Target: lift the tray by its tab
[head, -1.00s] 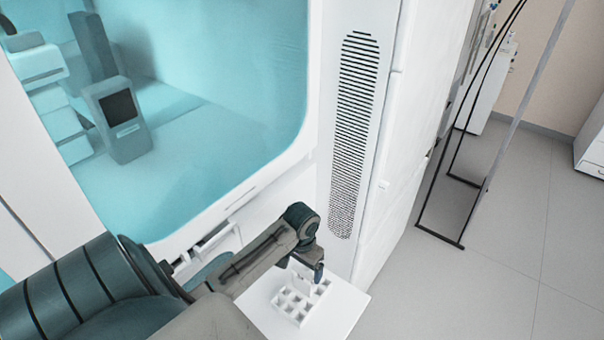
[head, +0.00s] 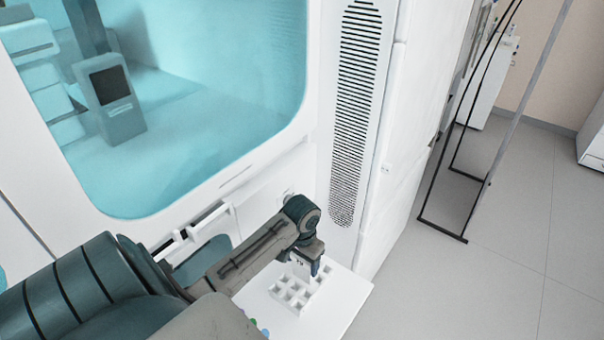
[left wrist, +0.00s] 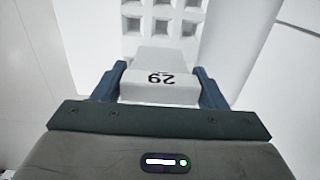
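The white tray (head: 287,308), a small block with square wells, sits on a white ledge. Its raised white tab (left wrist: 160,85) carries a black "29", upside down in the left wrist view. My left gripper (head: 318,268) is at the tray's far side in the head view. In the left wrist view the blue fingers of my left gripper (left wrist: 160,80) stand on either side of the tab. I see no clear gap, but cannot tell whether they press on it. My right gripper is not in view.
The white ledge (head: 338,305) has bare room right of the tray. A white cabinet with a vent grille (head: 355,110) and a large teal window (head: 200,100) rises behind. Small green and blue items show at the ledge's lower left. A black-framed stand (head: 440,228) is on the floor at right.

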